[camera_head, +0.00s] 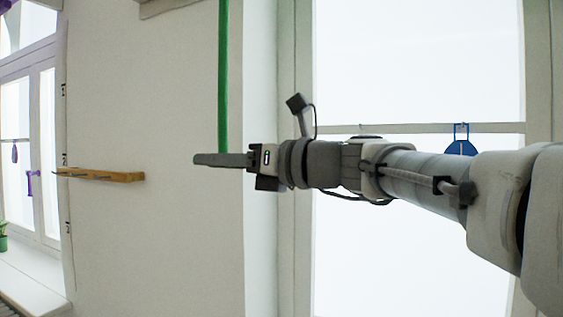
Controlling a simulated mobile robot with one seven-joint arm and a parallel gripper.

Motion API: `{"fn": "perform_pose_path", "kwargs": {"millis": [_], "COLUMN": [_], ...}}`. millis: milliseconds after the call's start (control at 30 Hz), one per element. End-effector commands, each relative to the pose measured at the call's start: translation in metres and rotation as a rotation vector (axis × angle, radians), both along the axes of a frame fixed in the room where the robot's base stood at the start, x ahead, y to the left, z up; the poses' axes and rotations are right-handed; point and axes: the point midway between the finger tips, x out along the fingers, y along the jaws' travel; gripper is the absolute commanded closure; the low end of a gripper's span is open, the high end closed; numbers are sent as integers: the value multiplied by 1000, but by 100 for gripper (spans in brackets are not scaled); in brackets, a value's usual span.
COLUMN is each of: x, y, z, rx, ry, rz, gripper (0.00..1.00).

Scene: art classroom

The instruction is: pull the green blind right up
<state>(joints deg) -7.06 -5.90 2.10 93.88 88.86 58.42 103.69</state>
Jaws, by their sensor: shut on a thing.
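A narrow green strap (223,75) hangs straight down in front of the white wall, left of the large window. Its top runs out of the picture, and no green blind panel shows. My gripper (203,160) reaches in from the right and points left. It is shut on the green strap, whose visible lower end meets the fingers. No strap shows below the gripper. The fingers are seen edge-on, so the grip itself is partly hidden.
A wooden rack (105,175) with pegs juts from the wall at left. A blue hanging item (461,142) is on the bright window (420,75) behind my arm. Another window and sill (28,283) with a plant (3,243) are far left. The wall below my gripper is clear.

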Motion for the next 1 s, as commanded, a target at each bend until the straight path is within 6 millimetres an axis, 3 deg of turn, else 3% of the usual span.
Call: {"fn": "perform_pose_path", "kwargs": {"millis": [33, 400, 833, 867, 1000], "x": [1, 1, 0, 0, 0], "y": [-1, -1, -1, -1, -1], "z": [16, 62, 70, 70, 69], "rx": [3, 4, 9, 9, 7], "ry": [-1, -1, -6, -6, -5], "rz": [-4, -4, -6, -6, -5], "gripper": [100, 100, 100, 74, 50]}}
